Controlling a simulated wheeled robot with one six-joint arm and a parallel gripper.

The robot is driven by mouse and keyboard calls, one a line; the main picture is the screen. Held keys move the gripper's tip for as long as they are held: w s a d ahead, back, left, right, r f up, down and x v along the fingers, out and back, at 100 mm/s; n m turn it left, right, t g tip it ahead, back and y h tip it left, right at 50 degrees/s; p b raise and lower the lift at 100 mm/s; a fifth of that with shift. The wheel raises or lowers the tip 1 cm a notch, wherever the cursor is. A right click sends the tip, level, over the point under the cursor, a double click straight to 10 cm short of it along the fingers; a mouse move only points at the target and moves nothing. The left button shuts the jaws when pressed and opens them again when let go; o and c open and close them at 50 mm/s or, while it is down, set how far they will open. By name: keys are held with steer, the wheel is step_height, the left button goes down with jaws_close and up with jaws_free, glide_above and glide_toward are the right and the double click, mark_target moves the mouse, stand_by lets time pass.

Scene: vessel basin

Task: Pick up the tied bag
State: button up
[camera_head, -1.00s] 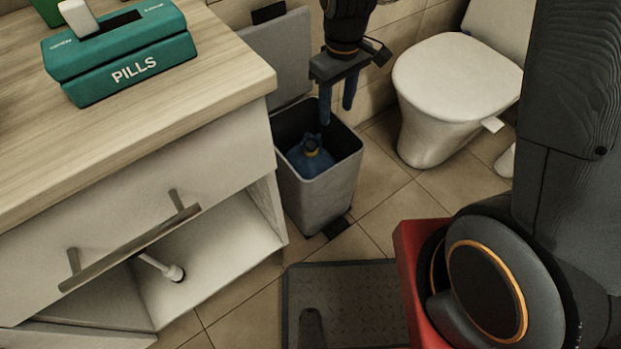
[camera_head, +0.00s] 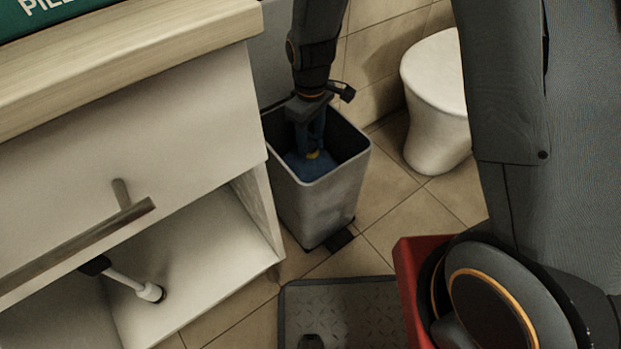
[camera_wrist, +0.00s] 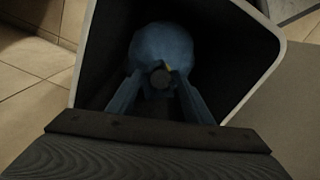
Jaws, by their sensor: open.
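The tied bag (camera_head: 304,168) is blue with a yellow tie and sits inside the grey open bin (camera_head: 325,205). In the wrist view the bag (camera_wrist: 160,45) is round, with its dark knot facing the camera. My gripper (camera_head: 314,150) reaches down into the bin's mouth, with its blue fingers just above the bag. In the wrist view the gripper's fingers (camera_wrist: 160,90) are apart, one on each side of the knot. I cannot tell whether they touch it. The bag's lower part is hidden by the bin walls.
A white cabinet (camera_head: 150,150) with a drawer handle stands close at the bin's left. A white toilet (camera_head: 437,105) is at the right behind. A dark ridged mat (camera_head: 350,315) lies on the floor in front. The bin's rim surrounds my gripper closely.

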mark_target(311, 149)
step_height(311, 149, down, 4)
steer(key=shift+f+b, duration=0.2)
steer(key=shift+b, duration=0.8)
jaws_close()
